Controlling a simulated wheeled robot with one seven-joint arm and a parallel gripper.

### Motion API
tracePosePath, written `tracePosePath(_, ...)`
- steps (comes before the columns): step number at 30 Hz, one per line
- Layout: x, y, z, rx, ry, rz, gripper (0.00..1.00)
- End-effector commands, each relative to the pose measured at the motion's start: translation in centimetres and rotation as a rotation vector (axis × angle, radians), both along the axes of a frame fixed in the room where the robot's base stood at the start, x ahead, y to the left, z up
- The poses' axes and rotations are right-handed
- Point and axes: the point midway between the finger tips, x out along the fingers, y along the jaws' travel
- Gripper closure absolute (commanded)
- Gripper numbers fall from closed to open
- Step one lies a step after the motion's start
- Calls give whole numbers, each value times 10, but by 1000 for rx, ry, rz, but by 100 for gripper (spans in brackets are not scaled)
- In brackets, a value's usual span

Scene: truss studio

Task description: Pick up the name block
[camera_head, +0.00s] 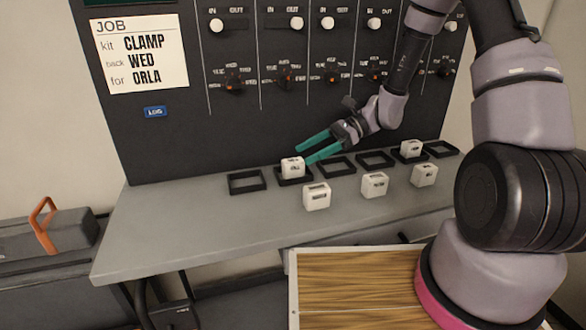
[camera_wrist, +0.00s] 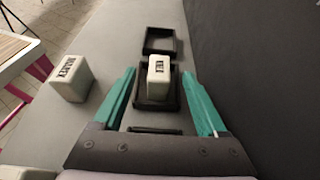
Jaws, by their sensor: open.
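Several white lettered blocks are on the grey bench; I cannot tell for sure which is the name block. One white block (camera_head: 292,167) sits in a black frame near the bench's left. In the wrist view this block (camera_wrist: 158,68) shows short dark lettering and lies between my fingers in the picture. My gripper (camera_head: 302,156) is open, teal fingers apart, just above and beside that block, holding nothing. A loose block (camera_head: 317,196) stands in front; it shows at left in the wrist view (camera_wrist: 71,78), its longer word hard to read.
Other loose blocks (camera_head: 374,185) (camera_head: 424,175) stand at the bench front. Another block (camera_head: 411,148) sits in a frame farther right. An empty black frame (camera_head: 247,189) is at left. A dark panel with switches rises behind; its job card (camera_head: 139,52) reads CLAMP, WED, ORLA.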

Motion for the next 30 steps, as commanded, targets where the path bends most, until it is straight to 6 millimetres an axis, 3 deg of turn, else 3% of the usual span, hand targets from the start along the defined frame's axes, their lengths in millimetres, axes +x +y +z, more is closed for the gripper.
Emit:
tracePosePath(12, -12, 42, -24, -1, 0, 2, 25)
tracePosePath(20, -13, 46, -26, -1, -2, -1, 25)
tracePosePath(21, -13, 46, -26, -1, -1, -1, 29)
tracePosePath(27, -13, 46, -25, -1, -1, 0, 100)
tracePosePath(30, -13, 46, -25, -1, -2, -1, 100)
